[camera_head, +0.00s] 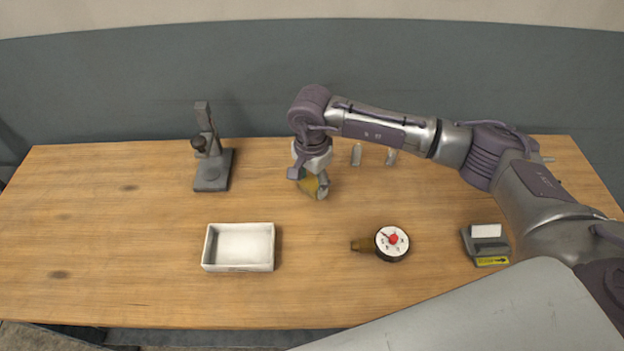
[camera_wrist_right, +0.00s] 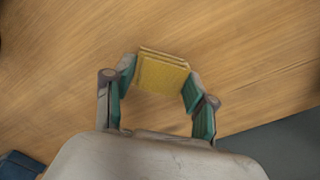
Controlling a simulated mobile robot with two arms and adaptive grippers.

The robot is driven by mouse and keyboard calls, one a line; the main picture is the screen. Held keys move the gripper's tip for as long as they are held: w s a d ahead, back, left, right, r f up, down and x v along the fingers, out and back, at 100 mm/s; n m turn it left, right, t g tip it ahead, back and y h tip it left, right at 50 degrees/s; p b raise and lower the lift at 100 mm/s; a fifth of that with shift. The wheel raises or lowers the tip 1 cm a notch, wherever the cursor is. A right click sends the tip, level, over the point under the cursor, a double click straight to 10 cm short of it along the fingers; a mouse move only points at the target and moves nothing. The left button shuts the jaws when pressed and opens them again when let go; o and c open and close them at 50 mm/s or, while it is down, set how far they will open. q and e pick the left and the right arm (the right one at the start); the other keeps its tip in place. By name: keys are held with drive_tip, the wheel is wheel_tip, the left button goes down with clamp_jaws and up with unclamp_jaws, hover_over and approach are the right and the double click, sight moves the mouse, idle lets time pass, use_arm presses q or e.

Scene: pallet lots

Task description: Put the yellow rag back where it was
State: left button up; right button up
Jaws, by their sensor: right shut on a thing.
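The yellow rag (camera_head: 309,184) is a small folded square. It shows clearly in the right wrist view (camera_wrist_right: 162,74), between the two green-padded fingers. My right gripper (camera_head: 313,186) points down over the back middle of the table and is shut on the rag, partly hiding it in the head view. I cannot tell whether the rag touches the table. My left gripper is in neither view.
On the wooden table (camera_head: 120,230) are a dark stand (camera_head: 211,170) at back left, a white tray (camera_head: 240,267) at front, a round dial gauge (camera_head: 391,243), a grey holder (camera_head: 487,247) at right, and two small grey pieces (camera_head: 356,155) behind the gripper. The table's left is clear.

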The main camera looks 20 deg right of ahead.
sight(312, 184)
drive_tip(key=shift+f, duration=0.2)
drive_tip(key=o, duration=1)
drive_tip(key=shift+r, duration=0.1)
drive_tip(key=shift+r, duration=0.55)
wheel_tip(312, 184, up, 11)
drive_tip(key=shift+r+b, duration=0.1)
drive_tip(key=shift+b, duration=0.85)
